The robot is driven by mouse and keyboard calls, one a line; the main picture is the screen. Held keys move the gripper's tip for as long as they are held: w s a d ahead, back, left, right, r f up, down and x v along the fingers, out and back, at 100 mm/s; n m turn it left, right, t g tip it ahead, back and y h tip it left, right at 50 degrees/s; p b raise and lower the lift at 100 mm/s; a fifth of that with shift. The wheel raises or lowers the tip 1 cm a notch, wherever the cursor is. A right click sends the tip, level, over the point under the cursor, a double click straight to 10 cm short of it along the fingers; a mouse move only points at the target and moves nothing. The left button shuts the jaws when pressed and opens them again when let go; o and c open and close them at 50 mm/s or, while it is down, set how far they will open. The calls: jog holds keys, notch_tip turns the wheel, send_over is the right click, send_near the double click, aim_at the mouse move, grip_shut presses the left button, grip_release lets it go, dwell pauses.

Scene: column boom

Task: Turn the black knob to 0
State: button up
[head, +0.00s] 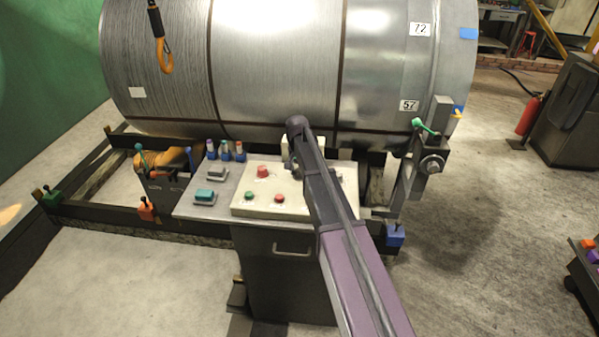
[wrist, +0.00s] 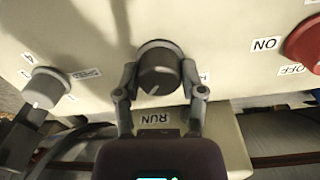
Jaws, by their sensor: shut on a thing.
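The black knob (wrist: 158,64) is on the cream control panel (wrist: 90,22), in the middle of the wrist view. It is round, with a short pale pointer line on its face toward the lower left of the picture. My gripper (wrist: 160,78) is shut on it, one finger on each side. A label reading RUN lies below the knob, and small labels beside it are partly covered by the fingers. I cannot read a 0 mark. In the head view my arm hides the knob on the panel (head: 243,207).
In the head view a large metal drum (head: 275,70) stands behind the panel.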

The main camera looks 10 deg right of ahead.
jog(key=shift+n, duration=0.4)
jog(key=n, duration=0.7)
jog(key=shift+n, duration=0.3)
jog(key=shift+s, duration=0.1)
jog(key=o, duration=1.1)
jog(key=shift+o, duration=0.2)
jog(key=shift+m, duration=0.4)
